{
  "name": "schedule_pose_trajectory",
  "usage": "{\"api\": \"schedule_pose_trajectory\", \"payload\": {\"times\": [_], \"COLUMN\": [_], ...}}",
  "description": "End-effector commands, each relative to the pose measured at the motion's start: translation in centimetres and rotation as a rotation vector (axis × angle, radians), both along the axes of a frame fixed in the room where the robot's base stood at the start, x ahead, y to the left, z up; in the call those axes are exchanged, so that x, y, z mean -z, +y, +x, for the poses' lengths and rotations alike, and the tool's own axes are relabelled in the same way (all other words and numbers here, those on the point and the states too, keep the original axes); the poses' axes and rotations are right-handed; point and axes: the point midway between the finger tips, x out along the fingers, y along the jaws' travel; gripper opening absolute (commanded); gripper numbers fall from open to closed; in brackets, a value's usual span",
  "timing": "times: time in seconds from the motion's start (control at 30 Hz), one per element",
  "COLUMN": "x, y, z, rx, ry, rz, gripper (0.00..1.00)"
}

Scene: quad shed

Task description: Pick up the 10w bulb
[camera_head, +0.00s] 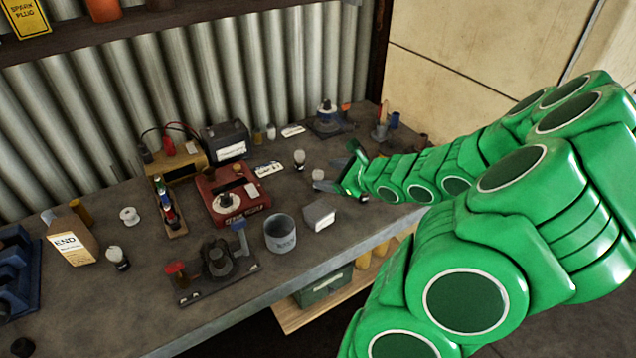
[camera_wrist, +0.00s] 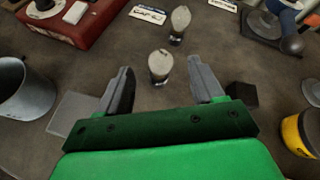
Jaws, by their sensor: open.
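Two bulbs with pale glass and dark bases stand near my gripper (camera_head: 338,169). The nearer bulb (camera_wrist: 159,66) lies between the open fingertips in the wrist view, just ahead of the palm, with space on both sides. In the head view this bulb (camera_head: 318,174) shows beside a fingertip. The farther bulb (camera_wrist: 180,20) stands beyond it; it also shows in the head view (camera_head: 299,156). A third bulb (camera_head: 117,256) stands at the bench's left, far from the gripper. No wattage marks are readable, so I cannot tell which is 10w. My gripper is empty.
A pale block (camera_head: 319,216) and a grey mug (camera_head: 280,234) stand left of my gripper. A dark cube (camera_wrist: 241,95) is close by the right finger. The red device (camera_head: 236,193) stands farther left. Small label cards (camera_wrist: 148,15) lie behind the bulbs.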

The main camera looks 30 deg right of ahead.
Motion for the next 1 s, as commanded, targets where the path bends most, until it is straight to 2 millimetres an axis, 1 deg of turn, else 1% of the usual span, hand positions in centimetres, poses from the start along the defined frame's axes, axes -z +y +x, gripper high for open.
{"api": "schedule_pose_trajectory", "payload": {"times": [0.2,0.43,0.63,0.8,1.0], "x": [0.7,1.4,2.7,3.2,3.5], "y": [0.5,0.8,1.3,1.7,1.8], "z": [1.4,2.3,4.0,5.3,5.9], "rx": [-0.001,-0.002,-0.002,-0.003,-0.002], "ry": [0.002,0.003,0.005,0.003,0.002], "rz": [0.0,0.001,0.003,0.003,0.001], "gripper": [0.67,0.67,0.67,0.67,0.67]}}
